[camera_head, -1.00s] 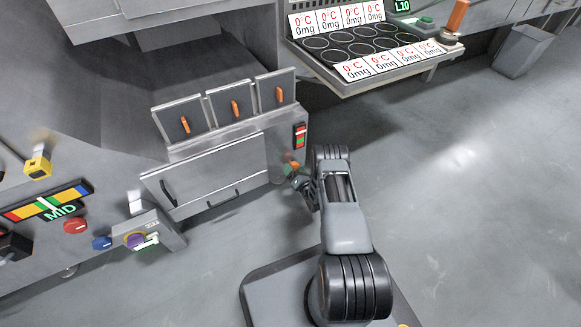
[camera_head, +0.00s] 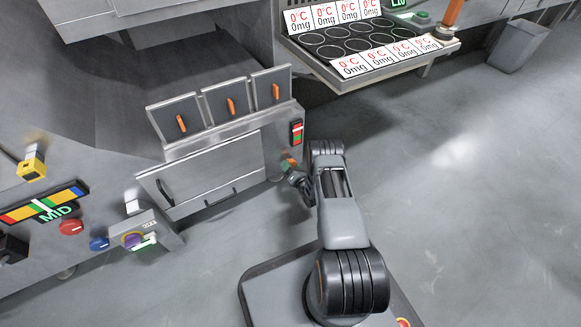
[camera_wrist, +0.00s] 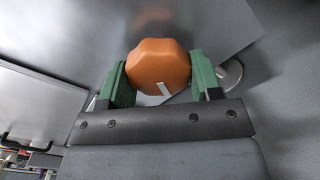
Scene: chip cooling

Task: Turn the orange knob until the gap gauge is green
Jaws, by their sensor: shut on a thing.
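The orange knob (camera_wrist: 160,62) is many-sided, with a white mark on its lower part in the wrist view. My gripper (camera_wrist: 160,82) is shut on it, with one green finger on each side. In the head view the knob (camera_head: 290,162) is small and partly hidden by my gripper (camera_head: 288,168), low on the right side of the machine. A small upright gauge (camera_head: 297,132) with red and green areas sits just above it. Its exact reading is too small to tell.
Three panels with orange handles (camera_head: 231,106) stand above a drawer front (camera_head: 210,175) left of the knob. A coloured bar gauge reading MID (camera_head: 45,204) is at the far left. A tray with round wells (camera_head: 350,45) juts out above. The floor to the right is clear.

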